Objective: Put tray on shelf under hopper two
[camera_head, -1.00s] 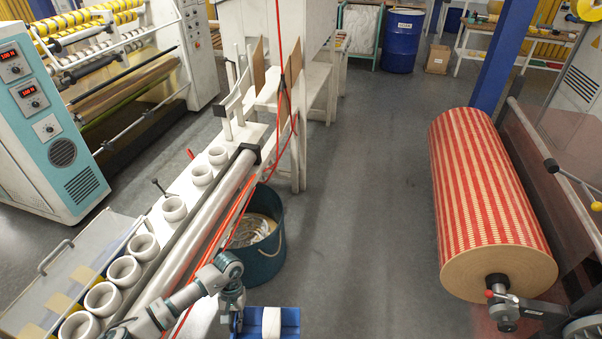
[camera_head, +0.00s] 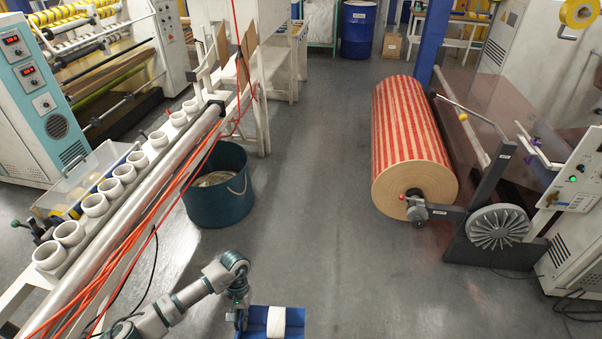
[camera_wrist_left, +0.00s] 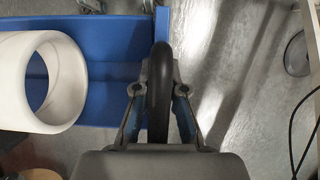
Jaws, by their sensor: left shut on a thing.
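A blue tray (camera_head: 258,325) shows at the bottom edge of the head view, partly cut off. A white roll or ring (camera_head: 276,322) sits in it. In the wrist view the blue tray (camera_wrist_left: 110,62) fills the upper left, with the white hollow roll (camera_wrist_left: 72,85) in it. My left gripper (camera_head: 240,314) is shut on the tray's dark handle, seen between its fingers in the wrist view (camera_wrist_left: 160,95). The tray hangs over the floor, clear of the machines. I cannot pick out the shelf or hopper two for sure. My right gripper is not in view.
A white bench (camera_head: 22,290) with several white rings runs along the left, with orange cables and a metal bar. A dark teal bucket (camera_head: 218,205) stands beside it. The grey floor between is free.

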